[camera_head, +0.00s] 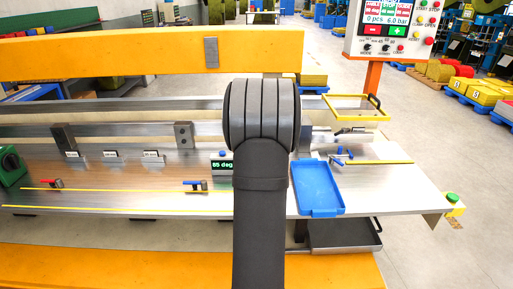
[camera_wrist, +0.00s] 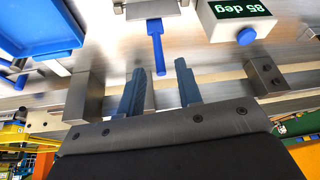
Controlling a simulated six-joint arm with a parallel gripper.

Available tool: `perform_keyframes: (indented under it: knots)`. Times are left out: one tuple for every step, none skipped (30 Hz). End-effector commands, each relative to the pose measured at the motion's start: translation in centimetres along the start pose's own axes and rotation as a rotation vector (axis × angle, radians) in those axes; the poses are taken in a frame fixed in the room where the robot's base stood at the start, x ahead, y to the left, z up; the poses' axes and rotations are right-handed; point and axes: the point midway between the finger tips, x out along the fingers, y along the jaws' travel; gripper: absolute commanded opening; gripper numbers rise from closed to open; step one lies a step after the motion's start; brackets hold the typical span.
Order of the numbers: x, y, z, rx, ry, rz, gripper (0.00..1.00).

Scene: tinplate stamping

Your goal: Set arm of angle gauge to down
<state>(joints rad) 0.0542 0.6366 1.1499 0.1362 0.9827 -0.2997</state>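In the wrist view a blue bar (camera_wrist: 156,45), which looks like the gauge arm, hangs from a metal plate (camera_wrist: 158,10) and points toward my gripper in the picture. The grey display box (camera_wrist: 240,20) beside it reads 85 deg, upside down, and has a blue button. The display also shows in the head view (camera_head: 222,166). My gripper (camera_wrist: 160,66) is open, with its two blue-grey fingers apart. The bar's free end appears between the fingertips; whether they touch cannot be told. In the head view my arm hides the gripper and the bar.
A blue tray (camera_head: 320,211) lies on the metal table right of my arm, also visible in the wrist view (camera_wrist: 40,45). Metal blocks (camera_wrist: 85,95) stand either side of the gripper. Small blue-handled (camera_head: 195,183) and red-handled (camera_head: 56,183) parts lie left. A yellow beam (camera_head: 120,58) spans behind.

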Motion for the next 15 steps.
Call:
perform_keyframes:
  knots:
    - [1.0, 0.0, 0.0, 0.000, -0.002, -0.001, 0.32]
    - [1.6, 0.0, 0.0, 0.000, -0.002, -0.001, 0.32]
    - [2.2, 0.0, 0.1, 0.000, -0.002, -0.001, 0.32]
    - [2.5, 0.0, 0.0, 0.000, -0.001, -0.001, 0.32]
    - [2.9, 0.0, 0.0, 0.000, 0.000, 0.000, 0.32]
    - [3.4, 0.0, 0.0, 0.000, 0.000, 0.000, 0.32]
    - [3.6, 0.0, 0.0, 0.000, 0.000, 0.000, 0.32]
    - [3.9, 0.0, 0.0, 0.000, 0.000, 0.000, 0.32]
    - [4.1, 0.0, 0.0, 0.000, 0.000, 0.000, 0.32]
    - [4.2, 0.0, 0.0, 0.000, 0.001, 0.000, 0.32]
    - [4.3, 0.0, 0.0, 0.000, 0.001, 0.000, 0.32]
    - [4.4, 0.0, 0.0, 0.000, 0.001, 0.000, 0.32]
    - [4.4, 0.0, 0.0, 0.000, 0.002, 0.000, 0.32]
    - [4.5, 0.0, 0.0, 0.000, 0.002, 0.000, 0.32]
    - [4.5, 0.0, -0.1, 0.000, 0.002, 0.000, 0.32]
